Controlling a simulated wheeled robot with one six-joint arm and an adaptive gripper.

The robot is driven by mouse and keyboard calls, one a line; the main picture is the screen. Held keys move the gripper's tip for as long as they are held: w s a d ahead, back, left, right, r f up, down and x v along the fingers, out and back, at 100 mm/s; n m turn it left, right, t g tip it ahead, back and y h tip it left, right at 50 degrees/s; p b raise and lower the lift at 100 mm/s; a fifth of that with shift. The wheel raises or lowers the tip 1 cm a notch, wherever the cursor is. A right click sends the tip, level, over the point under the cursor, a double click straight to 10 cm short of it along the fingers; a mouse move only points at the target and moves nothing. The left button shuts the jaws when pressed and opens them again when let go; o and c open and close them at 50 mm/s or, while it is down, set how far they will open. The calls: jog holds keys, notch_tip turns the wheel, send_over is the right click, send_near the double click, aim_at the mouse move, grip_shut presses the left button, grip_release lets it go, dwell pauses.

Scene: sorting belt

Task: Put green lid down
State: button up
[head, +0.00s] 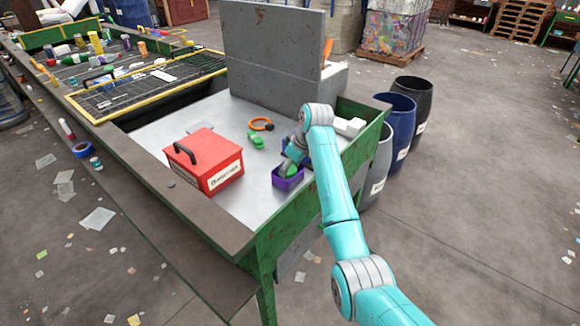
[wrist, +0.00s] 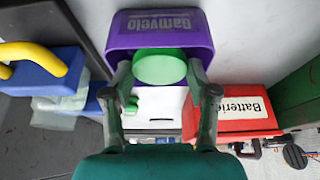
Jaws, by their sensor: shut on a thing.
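The green lid (wrist: 160,67) is round and sits between the two fingertips of my gripper (wrist: 159,78), which is shut on it. In the wrist view it overlaps the open purple bin (wrist: 160,37), marked "Gamvelo". In the head view the green lid (head: 291,171) shows at the mouth of the purple bin (head: 288,184), below my gripper (head: 293,162). I cannot tell whether the lid touches the bin's floor.
A red box (head: 205,158) with a black handle stands left of the bin. Green pieces (head: 255,140) and an orange ring (head: 261,124) lie behind. A grey panel (head: 272,60) rises at the back. The wrist view shows a yellow-handled blue thing (wrist: 40,75).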

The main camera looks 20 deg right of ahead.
jog(key=shift+f, duration=0.6)
jog(key=o, duration=0.4)
jog(key=shift+c, duration=0.2)
jog(key=shift+r, duration=0.1)
jog(key=shift+r, duration=0.2)
jog(key=v, duration=1.2)
jog(key=shift+r, duration=0.35)
